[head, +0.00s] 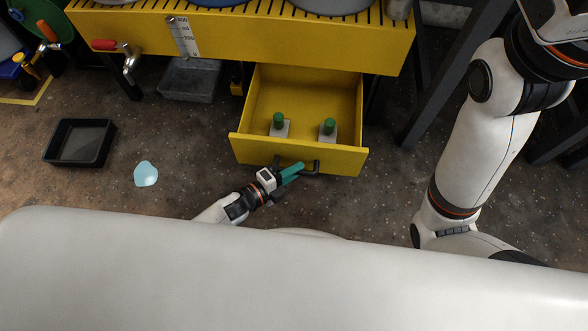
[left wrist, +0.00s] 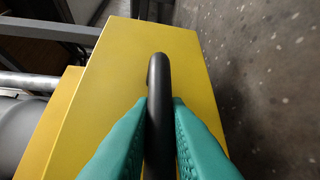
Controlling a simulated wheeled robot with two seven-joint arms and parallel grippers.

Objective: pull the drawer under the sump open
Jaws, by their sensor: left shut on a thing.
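The yellow drawer (head: 252,148) stands pulled out below the yellow slatted sump (head: 240,42) in the head view, its inside showing. Two small grey blocks with green knobs (head: 279,124) (head: 328,128) stand in it. The black bar handle (head: 312,168) is on its front face. My left gripper (head: 292,172) has its teal fingers at the handle. In the left wrist view the fingers press on both sides of the black handle (left wrist: 158,85), with the yellow drawer front (left wrist: 110,90) behind. My right arm shows at the right, but its gripper is not in view.
A black tray (head: 80,143) and a light blue puddle (head: 146,174) are on the floor at the left. A grey bin (head: 190,80) stands under the sump. Floor right of the drawer is clear.

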